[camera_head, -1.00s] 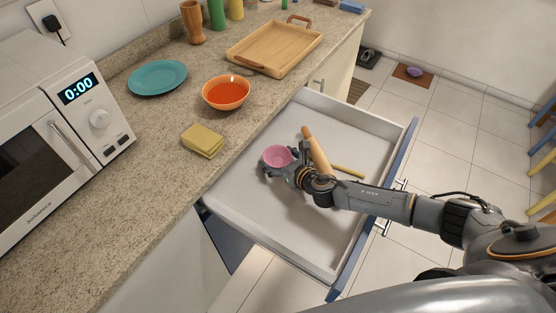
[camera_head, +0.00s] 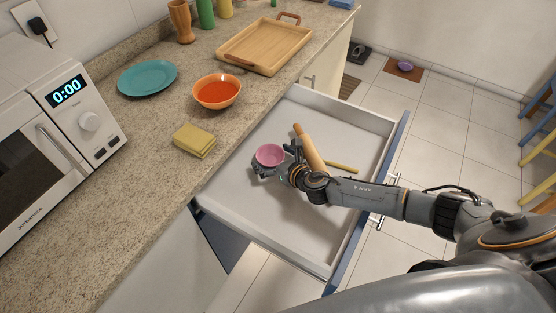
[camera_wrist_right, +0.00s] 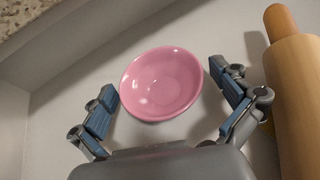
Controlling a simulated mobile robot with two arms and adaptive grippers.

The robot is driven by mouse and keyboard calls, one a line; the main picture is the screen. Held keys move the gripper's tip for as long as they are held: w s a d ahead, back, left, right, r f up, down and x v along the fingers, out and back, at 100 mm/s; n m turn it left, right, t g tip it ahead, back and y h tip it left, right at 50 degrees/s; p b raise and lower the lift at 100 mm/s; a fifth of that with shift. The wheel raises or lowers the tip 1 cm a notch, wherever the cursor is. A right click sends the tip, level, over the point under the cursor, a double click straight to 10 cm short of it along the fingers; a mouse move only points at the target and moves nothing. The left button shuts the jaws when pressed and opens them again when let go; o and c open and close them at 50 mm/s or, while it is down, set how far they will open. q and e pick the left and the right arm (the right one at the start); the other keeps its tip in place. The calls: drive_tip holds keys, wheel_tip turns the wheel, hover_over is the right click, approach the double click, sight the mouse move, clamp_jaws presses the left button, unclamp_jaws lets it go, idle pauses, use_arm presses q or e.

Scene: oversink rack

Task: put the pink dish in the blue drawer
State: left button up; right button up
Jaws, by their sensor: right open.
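The pink dish (camera_head: 270,155) is a small round bowl inside the open drawer (camera_head: 262,218), which has a pale interior and a blue front. In the right wrist view the dish (camera_wrist_right: 161,84) sits upright between the fingers, with a gap on its right side and its left rim close to the left finger. My right gripper (camera_head: 274,166) is open around the dish, low in the drawer. The right wrist view also shows the open gripper (camera_wrist_right: 168,98). My left gripper is not in view.
A wooden rolling pin (camera_head: 309,150) lies beside my right gripper in the drawer, with a yellow stick (camera_head: 342,167) near it. The counter holds an orange bowl (camera_head: 217,92), a yellow sponge (camera_head: 195,140), a teal plate (camera_head: 147,78), a wooden tray (camera_head: 264,46) and a microwave (camera_head: 50,120).

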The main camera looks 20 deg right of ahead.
drive_tip(key=v, duration=1.2)
drive_tip(key=shift+r, duration=0.1)
